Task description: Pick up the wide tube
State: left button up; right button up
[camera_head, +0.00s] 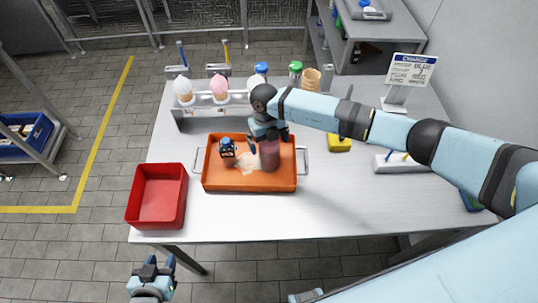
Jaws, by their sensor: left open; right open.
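An orange tray (215,182) with metal side handles stands on the table. A dark reddish, see-through upright cylinder (269,157), which looks like the wide tube, is in its right half. My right gripper (268,138) comes down from above at the top of this cylinder. It is open, and the arm partly hides its fingers and the cylinder's top. I cannot tell whether they touch. A small blue and black object (228,147) and a pale patch (247,163) are left of it in the tray. My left gripper (152,268) is open and empty in front of the table, at the bottom left.
An empty red bin (158,197) stands left of the tray. A yellow block (339,145), a white holder (402,163) and a sign (407,72) are to the right. The front table strip is clear.

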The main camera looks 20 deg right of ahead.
jog(key=shift+s+f, duration=0.1)
jog(key=shift+f, duration=0.55)
jog(key=c, duration=1.2)
jog(key=shift+o, duration=0.2)
jog(key=shift+r, duration=0.1)
